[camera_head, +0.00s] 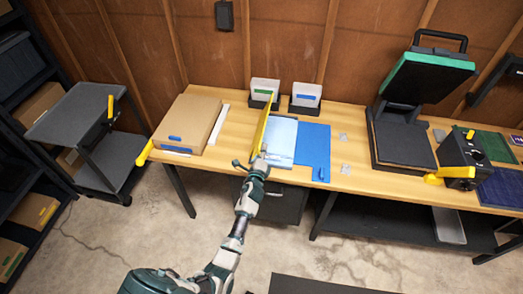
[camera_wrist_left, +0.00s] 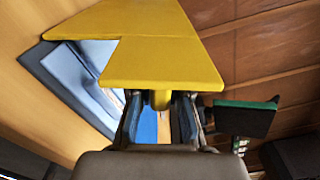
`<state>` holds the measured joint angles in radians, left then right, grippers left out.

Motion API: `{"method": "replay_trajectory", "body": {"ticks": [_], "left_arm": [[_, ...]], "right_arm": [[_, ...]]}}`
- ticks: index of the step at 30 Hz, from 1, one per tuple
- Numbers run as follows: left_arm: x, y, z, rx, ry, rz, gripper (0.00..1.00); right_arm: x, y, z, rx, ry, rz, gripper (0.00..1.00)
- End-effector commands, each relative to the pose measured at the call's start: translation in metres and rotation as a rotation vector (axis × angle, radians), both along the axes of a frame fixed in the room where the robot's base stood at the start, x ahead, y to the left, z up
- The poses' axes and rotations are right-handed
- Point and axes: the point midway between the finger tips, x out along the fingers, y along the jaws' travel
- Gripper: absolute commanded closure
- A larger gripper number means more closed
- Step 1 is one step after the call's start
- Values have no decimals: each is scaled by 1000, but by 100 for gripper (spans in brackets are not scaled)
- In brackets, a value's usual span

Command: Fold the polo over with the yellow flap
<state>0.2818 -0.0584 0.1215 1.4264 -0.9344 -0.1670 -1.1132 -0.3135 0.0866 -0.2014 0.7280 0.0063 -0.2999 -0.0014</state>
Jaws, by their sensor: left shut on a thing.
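The yellow flap (camera_head: 263,122) stands up nearly on edge on the left part of the blue folding board (camera_head: 315,148), and its broad face fills the upper middle of the left wrist view (camera_wrist_left: 165,55). The light blue polo (camera_head: 282,140) lies on the board, just right of the flap. In the left wrist view part of the polo (camera_wrist_left: 88,68) shows past the flap's edge. My left gripper (camera_head: 259,161) is at the flap's near end, shut on a yellow grip part of it (camera_wrist_left: 160,100). My right gripper is not in view.
A cardboard box (camera_head: 187,122) stands left of the board. A black press with a green-edged raised lid (camera_head: 428,77) stands to the right. A grey cart (camera_head: 78,115) is left of the table (camera_head: 350,180).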

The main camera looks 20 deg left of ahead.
Motion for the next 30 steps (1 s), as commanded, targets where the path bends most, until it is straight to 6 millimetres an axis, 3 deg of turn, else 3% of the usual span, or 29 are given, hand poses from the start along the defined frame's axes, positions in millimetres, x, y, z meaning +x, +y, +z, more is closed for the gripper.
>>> {"method": "replay_trajectory", "body": {"ticks": [4,5,7,8,20,30], "left_arm": [[0,1,1,-1,-2,-1,100],[0,1,1,-1,-2,-1,79],[0,1,1,-1,-1,0,61],[0,1,1,-1,-1,0,58],[-10,-3,0,1,0,-1,58],[-79,-18,-2,-2,2,-1,58]], "right_arm": [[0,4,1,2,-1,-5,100],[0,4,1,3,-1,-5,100],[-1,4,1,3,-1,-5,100],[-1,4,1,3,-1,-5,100],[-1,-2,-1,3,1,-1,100],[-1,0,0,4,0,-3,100]]}}
